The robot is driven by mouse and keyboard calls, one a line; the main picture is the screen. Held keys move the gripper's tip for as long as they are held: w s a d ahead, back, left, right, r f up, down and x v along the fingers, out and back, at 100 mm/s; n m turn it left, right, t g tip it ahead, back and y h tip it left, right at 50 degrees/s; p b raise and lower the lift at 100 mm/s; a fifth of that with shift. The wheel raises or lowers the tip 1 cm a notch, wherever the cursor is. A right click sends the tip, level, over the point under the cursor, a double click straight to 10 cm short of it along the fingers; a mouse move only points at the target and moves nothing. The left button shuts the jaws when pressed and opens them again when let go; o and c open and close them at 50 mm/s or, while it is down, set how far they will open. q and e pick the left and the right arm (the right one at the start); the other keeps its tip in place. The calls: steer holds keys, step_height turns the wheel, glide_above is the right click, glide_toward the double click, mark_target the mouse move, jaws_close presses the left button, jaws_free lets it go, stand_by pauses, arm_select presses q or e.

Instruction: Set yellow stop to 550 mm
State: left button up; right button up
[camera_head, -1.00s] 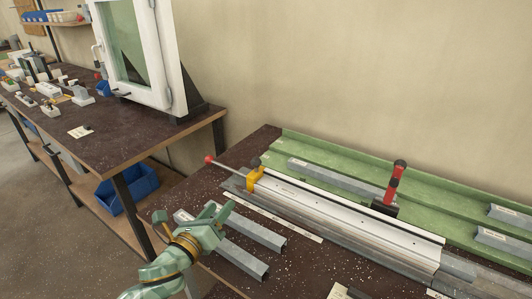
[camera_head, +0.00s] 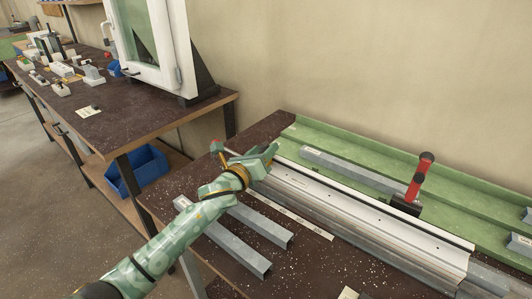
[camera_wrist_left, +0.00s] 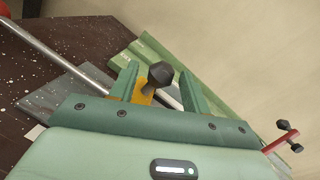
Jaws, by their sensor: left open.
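My right gripper is not in view.
A red-handled clamp (camera_head: 419,180) stands upright farther right along the rail. Grey profiles (camera_head: 238,247) lie in front, and a green channel (camera_head: 370,160) runs behind.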

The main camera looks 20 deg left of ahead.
arm_select(q)
steer(key=shift+w+d, duration=0.15)
steer(key=shift+w, duration=0.6)
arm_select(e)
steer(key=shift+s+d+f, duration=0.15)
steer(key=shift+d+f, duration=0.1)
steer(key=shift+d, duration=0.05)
arm_select(q)
jaws_close()
steer(key=a, duration=0.1)
steer(key=w+a, duration=0.1)
steer(key=a, duration=0.3)
steer(key=shift+w, duration=0.4)
steer(key=shift+d, duration=0.15)
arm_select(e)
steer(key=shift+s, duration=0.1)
arm_select(q)
jaws_free()
steer(key=shift+s, duration=0.1)
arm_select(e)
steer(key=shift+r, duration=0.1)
